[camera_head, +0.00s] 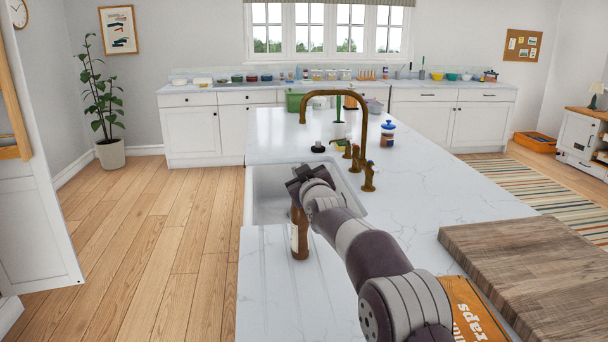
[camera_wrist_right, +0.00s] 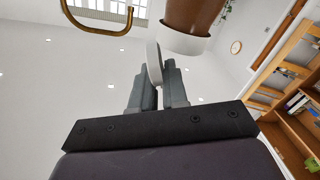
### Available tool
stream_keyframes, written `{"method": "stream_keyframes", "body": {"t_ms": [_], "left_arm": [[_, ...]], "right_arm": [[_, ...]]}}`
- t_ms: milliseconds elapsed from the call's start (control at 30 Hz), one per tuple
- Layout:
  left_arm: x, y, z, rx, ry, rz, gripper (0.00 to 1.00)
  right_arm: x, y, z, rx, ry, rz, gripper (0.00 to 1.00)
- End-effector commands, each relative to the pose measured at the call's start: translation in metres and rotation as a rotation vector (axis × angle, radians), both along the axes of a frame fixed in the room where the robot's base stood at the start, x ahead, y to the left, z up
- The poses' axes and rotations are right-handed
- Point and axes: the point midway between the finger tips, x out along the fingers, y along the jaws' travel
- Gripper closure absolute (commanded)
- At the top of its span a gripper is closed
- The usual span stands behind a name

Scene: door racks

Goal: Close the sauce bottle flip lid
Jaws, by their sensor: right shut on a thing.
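The sauce bottle (camera_head: 299,238) is brown with a pale label and stands upright on the white counter, just in front of the sink. In the right wrist view the brown bottle (camera_wrist_right: 196,14) shows at the top, with a white cap collar (camera_wrist_right: 183,40). The white flip lid (camera_wrist_right: 153,60) stands away from the collar, so it looks open. My right gripper (camera_wrist_right: 159,78) has its fingertips shut on the lid beside the bottle. In the head view my right gripper (camera_head: 301,183) covers the bottle's top. My left gripper is not in view.
The sink (camera_head: 262,190) lies just beyond the bottle, with a brass faucet (camera_head: 338,95) at its right. A wooden board (camera_head: 535,270) and an orange package (camera_head: 468,310) lie at the right front. A blue-lidded jar (camera_head: 387,134) stands farther back. The counter left of the bottle is narrow.

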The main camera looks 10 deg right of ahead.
Motion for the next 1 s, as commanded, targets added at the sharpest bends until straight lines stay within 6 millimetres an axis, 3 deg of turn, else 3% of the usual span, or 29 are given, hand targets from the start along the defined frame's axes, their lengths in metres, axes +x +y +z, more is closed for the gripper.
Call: {"method": "stream_keyframes", "body": {"t_ms": [500,533,567,867,1000], "left_arm": [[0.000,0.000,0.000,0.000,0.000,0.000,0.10],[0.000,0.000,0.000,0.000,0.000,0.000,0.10],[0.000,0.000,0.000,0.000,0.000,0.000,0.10],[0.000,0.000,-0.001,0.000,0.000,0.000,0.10],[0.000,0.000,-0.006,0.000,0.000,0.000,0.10]], "right_arm": [[0.000,0.001,-0.001,-0.020,-0.001,0.000,1.00],[0.000,0.001,-0.001,-0.020,-0.001,0.000,0.77],[0.000,0.001,-0.001,-0.020,-0.001,0.000,0.67],[-0.001,0.001,-0.001,-0.020,-0.002,0.000,0.65],[-0.011,0.000,-0.001,-0.020,-0.003,-0.001,0.65]]}}
